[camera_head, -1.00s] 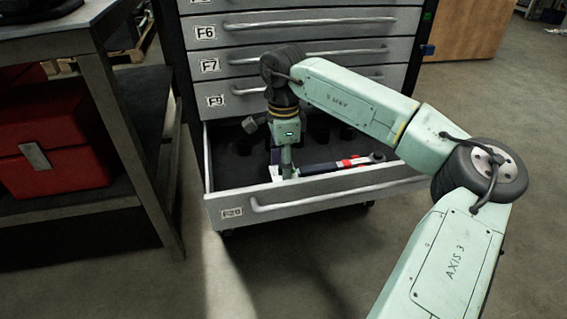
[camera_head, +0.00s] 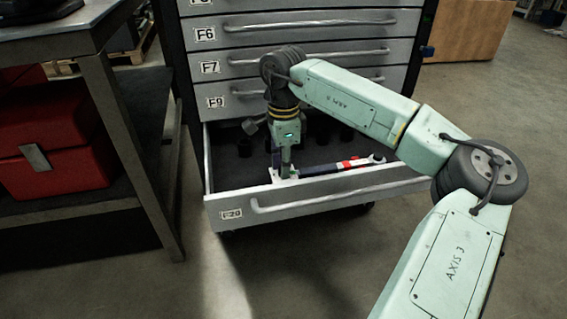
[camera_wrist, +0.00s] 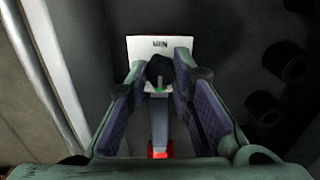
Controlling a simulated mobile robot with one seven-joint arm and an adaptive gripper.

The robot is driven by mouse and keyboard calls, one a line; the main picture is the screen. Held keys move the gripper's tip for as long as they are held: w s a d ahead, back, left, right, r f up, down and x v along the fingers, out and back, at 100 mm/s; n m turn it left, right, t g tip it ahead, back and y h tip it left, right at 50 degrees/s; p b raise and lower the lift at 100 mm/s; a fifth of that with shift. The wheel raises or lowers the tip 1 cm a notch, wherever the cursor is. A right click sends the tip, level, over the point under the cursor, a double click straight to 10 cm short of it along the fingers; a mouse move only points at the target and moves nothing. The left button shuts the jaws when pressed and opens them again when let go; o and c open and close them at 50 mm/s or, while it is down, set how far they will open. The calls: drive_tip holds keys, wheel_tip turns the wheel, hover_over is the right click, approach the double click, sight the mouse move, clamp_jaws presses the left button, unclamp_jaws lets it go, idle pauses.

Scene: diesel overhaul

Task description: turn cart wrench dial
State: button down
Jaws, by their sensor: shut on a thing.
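The wrench (camera_head: 340,167) lies in the open bottom drawer (camera_head: 330,204), with a dark handle, red bands and a metal head to the right. Its shaft shows in the wrist view (camera_wrist: 159,120), with a red band (camera_wrist: 160,149) below. The dark dial (camera_wrist: 160,68) at its end sits between my fingers, in front of a white plate (camera_wrist: 160,46) marked "Nm". My gripper (camera_head: 284,172) points down into the drawer at the handle end and is shut on the dial; it also shows in the wrist view (camera_wrist: 159,85). The fingers partly hide the dial's sides.
Several dark round sockets (camera_wrist: 287,62) stand in the drawer behind the wrench. Shut drawers (camera_head: 310,60) rise above it. The drawer's front wall and handle are close to my gripper. A bench with a red toolbox (camera_head: 60,150) stands at the left.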

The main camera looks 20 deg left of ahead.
drive_tip(key=shift+m, duration=0.3)
drive_tip(key=m+p, duration=0.1)
drive_tip(key=m, duration=0.4)
drive_tip(key=shift+r, duration=0.1)
drive_tip(key=m, duration=0.6)
drive_tip(key=shift+p, duration=0.3)
idle(0.4)
drive_tip(key=c, duration=1.4)
unclamp_jaws()
